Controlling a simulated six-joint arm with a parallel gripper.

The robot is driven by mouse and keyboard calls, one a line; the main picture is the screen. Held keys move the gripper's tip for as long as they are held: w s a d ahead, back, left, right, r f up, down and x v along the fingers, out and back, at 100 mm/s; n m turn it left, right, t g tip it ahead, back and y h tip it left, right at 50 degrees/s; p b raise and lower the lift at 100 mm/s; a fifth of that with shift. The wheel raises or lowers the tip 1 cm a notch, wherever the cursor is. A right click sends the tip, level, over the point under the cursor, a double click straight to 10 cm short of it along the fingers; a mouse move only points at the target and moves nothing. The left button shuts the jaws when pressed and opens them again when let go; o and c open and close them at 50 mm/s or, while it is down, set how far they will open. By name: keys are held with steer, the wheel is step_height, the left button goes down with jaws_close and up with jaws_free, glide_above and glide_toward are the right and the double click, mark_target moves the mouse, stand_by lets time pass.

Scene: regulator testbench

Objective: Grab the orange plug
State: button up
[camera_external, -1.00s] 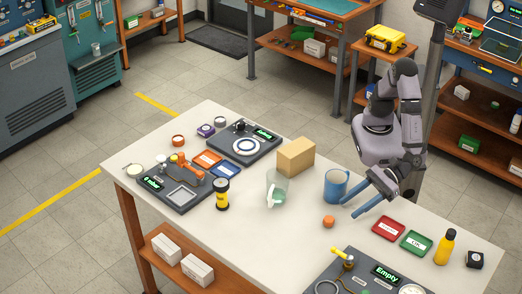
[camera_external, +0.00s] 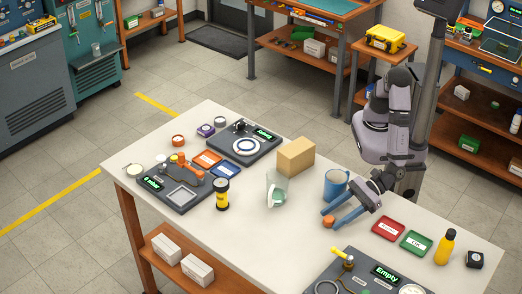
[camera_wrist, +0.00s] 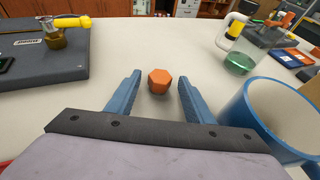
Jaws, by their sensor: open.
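The orange plug (camera_wrist: 159,81) is a small hexagonal piece on the pale table top. In the external view the plug (camera_external: 328,221) sits at the tips of my gripper (camera_external: 329,219). In the wrist view my gripper (camera_wrist: 158,85) is open, with one blue finger on each side of the plug. There is a gap between the plug and each finger, and the plug lies near the fingertips. Nothing is held.
A blue mug (camera_wrist: 285,120) stands close to the right finger in the wrist view. A clear container with green liquid (camera_wrist: 240,60) stands beyond it. A dark board with a yellow-handled valve (camera_wrist: 60,35) is at the left.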

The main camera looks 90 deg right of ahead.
steer(key=shift+c, duration=0.6)
steer(key=c, duration=1)
steer(key=shift+r, duration=0.15)
step_height(320, 180, up, 10)
